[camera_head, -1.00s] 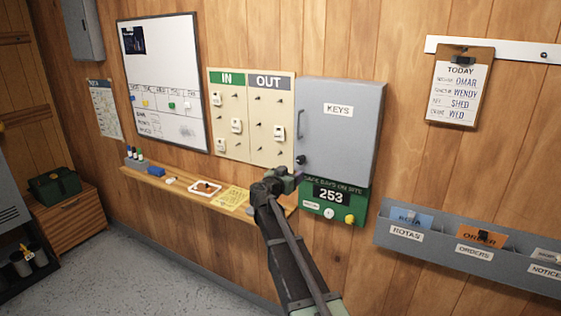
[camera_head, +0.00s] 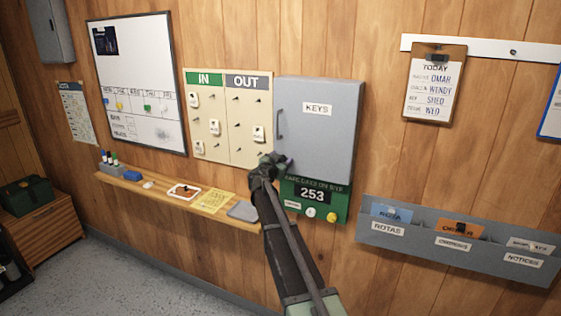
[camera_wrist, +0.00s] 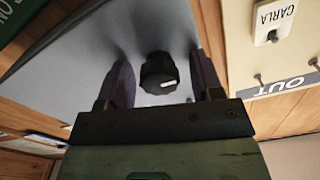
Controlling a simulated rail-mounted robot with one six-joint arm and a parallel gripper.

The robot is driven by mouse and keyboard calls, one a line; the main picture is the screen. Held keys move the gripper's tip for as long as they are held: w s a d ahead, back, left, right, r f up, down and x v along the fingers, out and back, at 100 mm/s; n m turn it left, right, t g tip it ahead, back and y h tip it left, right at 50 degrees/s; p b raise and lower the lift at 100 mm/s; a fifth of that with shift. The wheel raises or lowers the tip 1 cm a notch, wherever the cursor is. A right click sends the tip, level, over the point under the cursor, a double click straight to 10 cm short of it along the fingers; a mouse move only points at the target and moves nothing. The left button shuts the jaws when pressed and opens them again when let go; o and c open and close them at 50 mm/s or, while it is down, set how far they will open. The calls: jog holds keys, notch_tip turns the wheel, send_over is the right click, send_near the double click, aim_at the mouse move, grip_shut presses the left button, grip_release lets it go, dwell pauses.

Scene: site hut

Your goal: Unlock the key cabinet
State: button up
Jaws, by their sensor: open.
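The grey key cabinet (camera_head: 330,145), labelled KEYS, hangs on the wood wall with its door shut and a bar handle (camera_head: 279,124) at its left edge. My gripper (camera_head: 277,161) is at the cabinet's lower left corner and hides the lock there. In the wrist view, a round black knob (camera_wrist: 158,73) with a white mark sits on the grey door (camera_wrist: 75,65). The open fingers of my gripper (camera_wrist: 164,72) are on either side of the knob, with gaps showing on both sides. I cannot tell how deep the fingers reach.
The IN/OUT board (camera_head: 226,120) with hanging tags is just left of the cabinet. A green sign reading 253 (camera_head: 315,200) is directly below it. A narrow wooden shelf (camera_head: 165,190) with small items runs lower left. A grey file rack (camera_head: 460,245) is lower right.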

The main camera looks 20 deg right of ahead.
jog(key=c, duration=0.9)
jog(key=shift+n, duration=0.4)
jog(key=n, duration=0.8)
jog(key=shift+n, duration=0.3)
jog(key=n, duration=0.8)
jog(key=shift+n, duration=0.4)
